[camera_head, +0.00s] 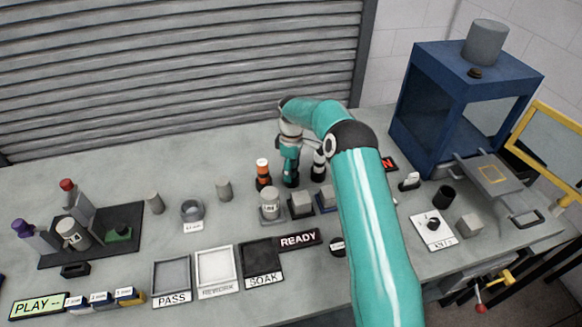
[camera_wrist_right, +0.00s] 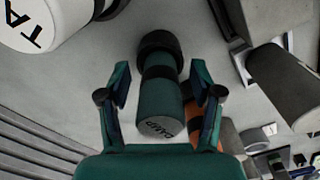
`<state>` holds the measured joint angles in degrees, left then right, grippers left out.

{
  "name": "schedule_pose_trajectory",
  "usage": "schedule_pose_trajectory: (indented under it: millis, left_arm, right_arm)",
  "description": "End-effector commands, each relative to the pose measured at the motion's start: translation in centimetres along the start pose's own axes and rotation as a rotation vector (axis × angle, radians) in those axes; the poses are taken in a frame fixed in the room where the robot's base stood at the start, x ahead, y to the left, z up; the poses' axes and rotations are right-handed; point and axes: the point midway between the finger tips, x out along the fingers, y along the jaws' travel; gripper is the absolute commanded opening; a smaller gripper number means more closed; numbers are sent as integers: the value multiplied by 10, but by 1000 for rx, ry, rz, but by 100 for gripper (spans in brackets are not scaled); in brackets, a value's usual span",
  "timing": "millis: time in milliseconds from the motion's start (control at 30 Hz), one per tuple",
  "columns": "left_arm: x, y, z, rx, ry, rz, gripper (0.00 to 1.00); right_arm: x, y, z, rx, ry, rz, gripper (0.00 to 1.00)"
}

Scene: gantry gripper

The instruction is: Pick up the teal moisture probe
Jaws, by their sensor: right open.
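The teal moisture probe (camera_wrist_right: 158,98) is a teal cylinder with a black collar and black end; its near end face reads DAMP. In the right wrist view it lies between the two fingers of my right gripper (camera_wrist_right: 161,88), with a gap on each side. The gripper is open and not touching it. In the head view my right gripper (camera_head: 289,152) points down at the back of the bench, directly over the spot where the probe's dark base (camera_head: 291,181) shows; the gripper hides most of the probe. My left gripper is not in view.
An orange and black cylinder (camera_head: 263,172) stands close left of the gripper, a white and black one (camera_head: 319,164) close right. Small blocks (camera_head: 301,204) sit in front. Trays labelled PASS (camera_head: 171,299) and SOAK (camera_head: 263,281) lie nearer. A blue frame (camera_head: 415,105) stands right.

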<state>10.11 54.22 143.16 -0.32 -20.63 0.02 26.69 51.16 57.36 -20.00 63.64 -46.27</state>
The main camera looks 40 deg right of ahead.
Motion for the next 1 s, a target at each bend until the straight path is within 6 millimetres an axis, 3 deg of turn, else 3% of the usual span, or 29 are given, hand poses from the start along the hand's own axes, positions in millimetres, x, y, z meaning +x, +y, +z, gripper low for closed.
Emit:
schedule_pose_trajectory:
  millis: [200,600,1000]
  left_arm:
    - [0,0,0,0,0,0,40]
    - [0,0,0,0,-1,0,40]
    - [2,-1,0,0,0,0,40]
  right_arm:
    - [1,0,0,0,0,0,65]
    - [0,0,0,0,1,2,1]
    - [-5,0,-1,-1,2,3,1]
